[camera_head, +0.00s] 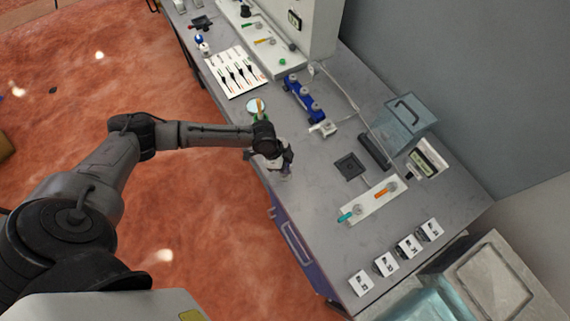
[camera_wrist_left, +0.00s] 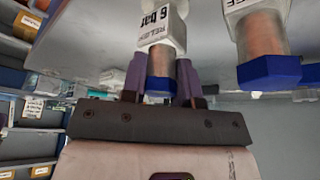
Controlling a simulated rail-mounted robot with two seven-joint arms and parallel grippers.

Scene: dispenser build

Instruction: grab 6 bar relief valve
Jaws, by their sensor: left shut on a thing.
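In the left wrist view, the 6 bar relief valve (camera_wrist_left: 160,58) has a white body with a label reading "6 bar" and a copper-coloured section ending in a blue part. My left gripper (camera_wrist_left: 160,80) is shut on it, a purple finger on each side of the blue end. A similar valve (camera_wrist_left: 268,66) with a larger blue hex end is to the right, apart from the fingers and cut off at the top. In the head view, my left gripper (camera_head: 284,168) is at the near-left edge of the grey bench (camera_head: 320,178); the valve is hard to make out there. My right gripper is out of view.
A blue rack (camera_head: 303,98) stands behind the gripper. A white tray with several tools (camera_head: 238,72) lies to the left. A white plate with coloured handles (camera_head: 368,202) and several labelled white blocks (camera_head: 386,264) are to the right. Red floor (camera_head: 180,210) lies left of the bench.

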